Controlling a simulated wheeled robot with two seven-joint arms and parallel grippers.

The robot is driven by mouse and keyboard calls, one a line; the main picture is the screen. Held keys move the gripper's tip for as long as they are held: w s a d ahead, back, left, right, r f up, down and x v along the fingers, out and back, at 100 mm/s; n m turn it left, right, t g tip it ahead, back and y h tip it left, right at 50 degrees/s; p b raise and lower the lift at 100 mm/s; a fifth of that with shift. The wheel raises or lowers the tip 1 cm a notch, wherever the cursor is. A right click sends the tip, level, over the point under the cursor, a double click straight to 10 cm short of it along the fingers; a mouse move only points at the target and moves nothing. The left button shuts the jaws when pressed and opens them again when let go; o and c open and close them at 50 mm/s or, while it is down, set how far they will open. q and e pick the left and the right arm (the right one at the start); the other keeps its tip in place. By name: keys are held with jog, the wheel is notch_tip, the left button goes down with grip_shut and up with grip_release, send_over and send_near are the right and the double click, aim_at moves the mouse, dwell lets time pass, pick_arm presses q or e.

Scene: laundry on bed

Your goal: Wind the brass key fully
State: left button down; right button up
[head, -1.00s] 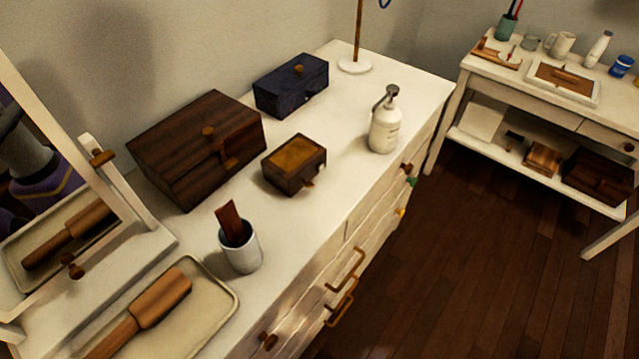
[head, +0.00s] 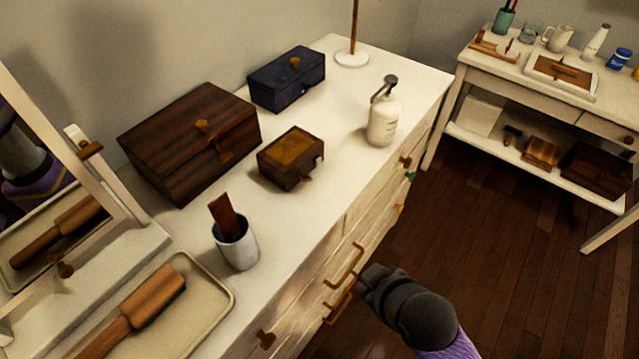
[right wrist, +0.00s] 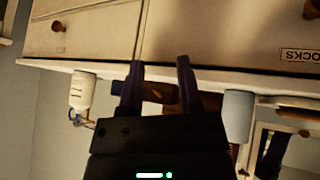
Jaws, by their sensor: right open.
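A small dark wooden box (head: 283,169) with an amber top panel sits on the white dresser. A small brass-brown piece, which looks like the key (head: 307,180), sticks out low on its front side; its turn cannot be told. My right gripper (head: 368,277) is in front of the dresser's drawers, below and to the right of the box, apart from it. In the right wrist view, the two dark fingers of the right gripper (right wrist: 158,78) are spread and empty, with brown wood showing beyond them. My left gripper is not in view.
The dresser top (head: 310,225) also holds a large wooden box (head: 175,150), a dark blue box (head: 287,82), a white pump bottle (head: 383,122), a cup (head: 240,247) and a tray with a brush (head: 225,312). Drawer handles (head: 345,268) project near my right gripper.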

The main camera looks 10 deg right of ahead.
aim_at(312, 195)
jog(key=w+a+n+t+y+b, duration=0.1)
jog(key=w+a+n+t, duration=0.1)
jog(key=w, duration=0.4)
jog(key=w+a+r+n+t+y+b, duration=0.1)
jog(key=w+a+n+t+y, duration=0.1)
jog(key=w, duration=0.4)
jog(key=w+a+r+n+t+y+b, duration=0.1)
jog(key=w+a+n+t, duration=0.1)
jog(key=w+n, duration=0.3)
jog(key=shift+w+a+t+y+b, duration=0.2)
jog(key=shift+w+a, duration=0.15)
jog(key=shift+w, duration=0.2)
jog(key=shift+w+a+t+y+b, duration=0.1)
jog(key=shift+w+a+y+b, duration=0.15)
jog(key=shift+w, duration=0.25)
jog(key=shift+w+a, duration=0.15)
jog(key=shift+w, duration=0.15)
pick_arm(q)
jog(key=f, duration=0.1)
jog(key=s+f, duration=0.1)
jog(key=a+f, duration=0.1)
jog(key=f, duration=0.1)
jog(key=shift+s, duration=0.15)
pick_arm(e)
jog(key=shift+w, duration=0.1)
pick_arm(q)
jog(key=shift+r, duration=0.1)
pick_arm(e)
jog(key=shift+c, duration=0.3)
grip_shut()
